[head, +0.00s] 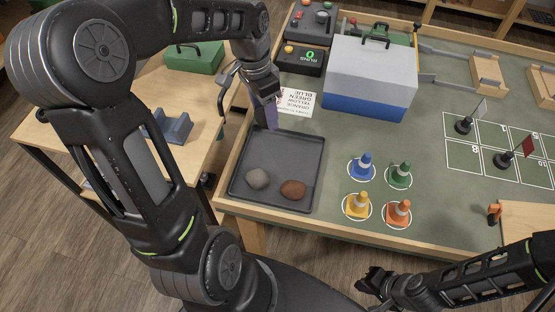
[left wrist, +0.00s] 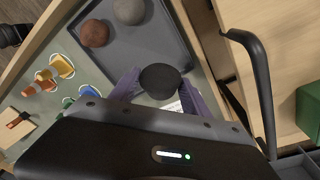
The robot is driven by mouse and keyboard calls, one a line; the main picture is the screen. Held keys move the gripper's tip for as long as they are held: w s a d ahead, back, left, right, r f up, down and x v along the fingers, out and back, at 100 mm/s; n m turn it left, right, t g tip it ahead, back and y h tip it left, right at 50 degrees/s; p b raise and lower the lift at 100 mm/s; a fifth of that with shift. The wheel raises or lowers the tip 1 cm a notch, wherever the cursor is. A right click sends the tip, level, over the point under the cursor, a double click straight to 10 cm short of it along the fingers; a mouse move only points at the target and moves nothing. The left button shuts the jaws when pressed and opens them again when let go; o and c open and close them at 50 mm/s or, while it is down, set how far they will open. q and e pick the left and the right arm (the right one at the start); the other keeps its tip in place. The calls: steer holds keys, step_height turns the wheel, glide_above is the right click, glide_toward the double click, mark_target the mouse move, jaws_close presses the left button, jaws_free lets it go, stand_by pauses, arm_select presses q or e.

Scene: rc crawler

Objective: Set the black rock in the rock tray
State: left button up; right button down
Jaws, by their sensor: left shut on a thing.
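The black rock (left wrist: 160,80) is between the purple fingers of my left gripper (left wrist: 158,92) in the left wrist view. In the head view my left gripper (head: 266,118) hangs over the far edge of the dark grey rock tray (head: 285,150), and I cannot make out the rock there. The tray also shows in the left wrist view (left wrist: 150,45). A grey rock (head: 258,178) and a red-brown rock (head: 292,190) lie in its near half. My right gripper (head: 368,284) is low at the front, away from the tray; its finger gap is unclear.
A printed card (head: 297,102) lies beyond the tray. A grey and blue toolbox (head: 368,80) stands to its right. Several small cones, including a blue one (head: 363,165), stand on circles right of the tray. The tray's far half is bare.

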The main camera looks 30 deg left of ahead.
arm_select(q)
glide_above(268, 146)
steer(key=f, duration=0.6)
steer(key=shift+a, duration=0.25)
steer(key=shift+f, duration=1.9)
steer(key=shift+f, duration=0.2)
steer(key=o, duration=1.6)
steer(key=shift+o, duration=0.2)
steer(key=shift+r, duration=0.2)
steer(key=r, duration=0.8)
steer(key=a+r, duration=0.1)
steer(key=r, duration=0.3)
steer(key=shift+s, duration=0.3)
